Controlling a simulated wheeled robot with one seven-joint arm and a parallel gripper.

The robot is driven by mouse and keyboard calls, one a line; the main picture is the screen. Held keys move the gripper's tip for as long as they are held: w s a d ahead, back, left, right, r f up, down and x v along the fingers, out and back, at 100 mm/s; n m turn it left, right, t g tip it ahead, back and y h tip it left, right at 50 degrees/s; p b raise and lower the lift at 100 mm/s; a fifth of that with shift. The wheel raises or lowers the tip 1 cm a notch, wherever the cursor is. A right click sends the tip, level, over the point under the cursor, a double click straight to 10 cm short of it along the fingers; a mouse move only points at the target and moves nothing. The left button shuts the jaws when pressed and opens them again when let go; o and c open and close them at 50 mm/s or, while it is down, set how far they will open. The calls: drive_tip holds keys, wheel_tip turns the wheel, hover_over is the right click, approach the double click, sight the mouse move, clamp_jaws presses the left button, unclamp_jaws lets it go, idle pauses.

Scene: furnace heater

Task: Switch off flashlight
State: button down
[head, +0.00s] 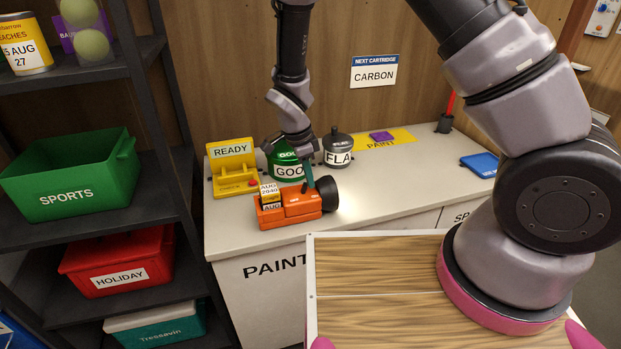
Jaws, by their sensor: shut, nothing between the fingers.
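The orange flashlight (289,207) lies on the white counter, with its black head (328,194) pointing right. Labels reading "AUG 2040" stand at its left end. My gripper (310,184) is shut and empty, reaching down from above to the top of the flashlight near the black head. I cannot tell whether the fingertips touch it. The switch itself is not clearly visible, and the lens faces away, so I cannot tell whether it is lit.
A yellow "READY" stand (232,165) is behind left. A green "GOO" container (286,166) and dark "FLA" pot (338,148) stand close behind my gripper. A blue tray (480,164) lies right. Shelves with a green bin (70,178) stand left. The counter's right-middle is clear.

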drive_tip(key=shift+s+a+r+t+h, duration=0.15)
drive_tip(key=shift+a+t+h, duration=0.3)
drive_tip(key=shift+h, duration=0.7)
drive_tip(key=shift+s+a+t+h, duration=0.2)
drive_tip(key=shift+a+h, duration=0.45)
drive_tip(key=shift+h, duration=0.5)
drive_tip(key=shift+d, duration=0.1)
drive_tip(key=shift+r, duration=0.15)
drive_tip(key=shift+r, duration=0.7)
